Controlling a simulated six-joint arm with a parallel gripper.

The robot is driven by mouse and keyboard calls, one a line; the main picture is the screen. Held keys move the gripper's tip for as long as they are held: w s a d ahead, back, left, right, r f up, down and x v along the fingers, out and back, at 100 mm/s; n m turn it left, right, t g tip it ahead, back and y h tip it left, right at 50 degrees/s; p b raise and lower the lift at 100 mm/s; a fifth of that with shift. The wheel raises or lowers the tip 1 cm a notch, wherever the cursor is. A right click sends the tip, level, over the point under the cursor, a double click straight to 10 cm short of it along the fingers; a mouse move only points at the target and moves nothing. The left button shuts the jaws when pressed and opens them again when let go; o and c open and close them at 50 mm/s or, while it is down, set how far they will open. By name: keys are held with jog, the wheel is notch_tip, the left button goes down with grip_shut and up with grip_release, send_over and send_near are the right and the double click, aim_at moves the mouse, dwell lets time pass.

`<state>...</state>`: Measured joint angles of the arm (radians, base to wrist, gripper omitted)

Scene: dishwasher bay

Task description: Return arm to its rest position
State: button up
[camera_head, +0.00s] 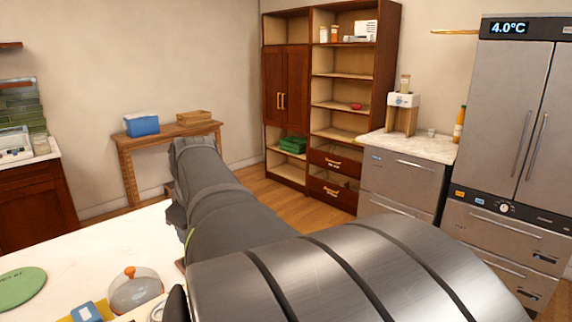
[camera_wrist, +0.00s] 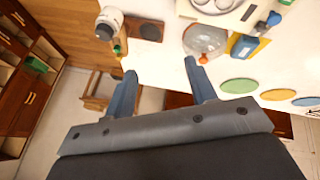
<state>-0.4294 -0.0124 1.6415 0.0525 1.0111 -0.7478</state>
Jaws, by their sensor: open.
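My gripper (camera_wrist: 160,88) is open in the wrist view, its two blue-grey fingers apart with nothing between them. It is over the edge of the white counter (camera_wrist: 165,60), and the floor shows below the left finger. In the head view my dark arm stretches from the lower right toward the middle of the room, above the white counter (camera_head: 130,240). The gripper's fingers cannot be made out in the head view.
A glass dome with an orange knob (camera_head: 135,288) stands on the counter, near a green disc (camera_head: 22,286) and a blue item (camera_head: 87,312). A wooden bench (camera_head: 170,135), shelf unit (camera_head: 335,95) and steel fridge (camera_head: 510,120) stand farther back. Open floor lies between.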

jog(key=s+a+f+n+g+h, duration=0.1)
jog(key=s+a+n+g, duration=0.3)
jog(key=s+a+n, duration=0.5)
jog(key=shift+s+a+f+n+h, duration=0.3)
jog(key=shift+s+a+f+n, duration=0.15)
jog(key=shift+s, duration=1.4)
jog(key=shift+d, duration=0.1)
